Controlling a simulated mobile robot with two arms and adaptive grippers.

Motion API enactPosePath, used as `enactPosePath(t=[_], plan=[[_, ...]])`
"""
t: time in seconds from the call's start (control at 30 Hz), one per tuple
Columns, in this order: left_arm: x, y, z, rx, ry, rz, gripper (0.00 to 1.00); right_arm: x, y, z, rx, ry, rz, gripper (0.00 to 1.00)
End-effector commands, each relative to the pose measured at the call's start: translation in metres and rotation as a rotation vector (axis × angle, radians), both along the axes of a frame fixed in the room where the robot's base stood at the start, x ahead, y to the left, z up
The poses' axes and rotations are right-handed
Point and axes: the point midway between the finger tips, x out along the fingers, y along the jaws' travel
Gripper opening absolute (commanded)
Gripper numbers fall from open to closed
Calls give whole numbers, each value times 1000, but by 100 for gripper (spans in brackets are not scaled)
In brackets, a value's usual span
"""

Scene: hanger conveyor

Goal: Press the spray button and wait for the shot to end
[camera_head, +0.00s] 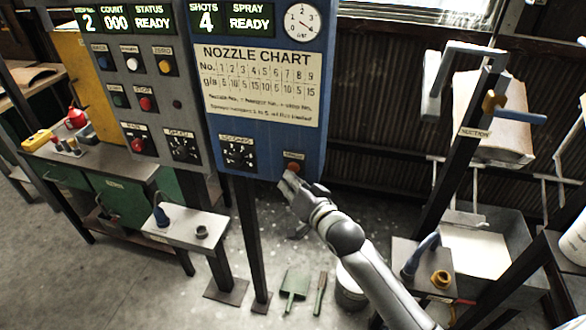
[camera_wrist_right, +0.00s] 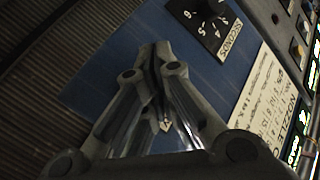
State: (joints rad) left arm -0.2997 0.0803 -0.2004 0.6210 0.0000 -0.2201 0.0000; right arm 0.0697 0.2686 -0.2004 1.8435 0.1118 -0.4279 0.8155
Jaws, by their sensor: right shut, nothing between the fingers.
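The orange-red spray button (camera_head: 293,167) sits low on the right of the blue spray panel (camera_head: 262,150), under a small label. My right gripper (camera_head: 289,178) is shut and empty, its fingertips just below the button in the head view. I cannot tell whether they touch it. In the right wrist view the shut fingertips (camera_wrist_right: 154,52) lie over the blue panel (camera_wrist_right: 120,62) and the button is hidden behind the fingers. The display (camera_head: 230,20) reads shots 4 and spray ready. My left gripper is not in view.
A seconds dial (camera_head: 238,154) is left of the button, with a nozzle chart (camera_head: 258,85) and round gauge (camera_head: 302,22) above. A grey control panel (camera_head: 135,95) stands to the left. A suction post (camera_head: 460,150) and grey bin (camera_head: 515,265) stand to the right.

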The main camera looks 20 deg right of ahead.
Motion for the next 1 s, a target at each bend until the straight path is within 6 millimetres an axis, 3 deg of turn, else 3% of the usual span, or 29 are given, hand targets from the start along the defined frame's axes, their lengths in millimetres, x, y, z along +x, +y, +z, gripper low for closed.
enactPosePath(t=[1.0], plan=[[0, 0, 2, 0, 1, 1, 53, 9, -6, 0, -1, 0, 0, 0]])
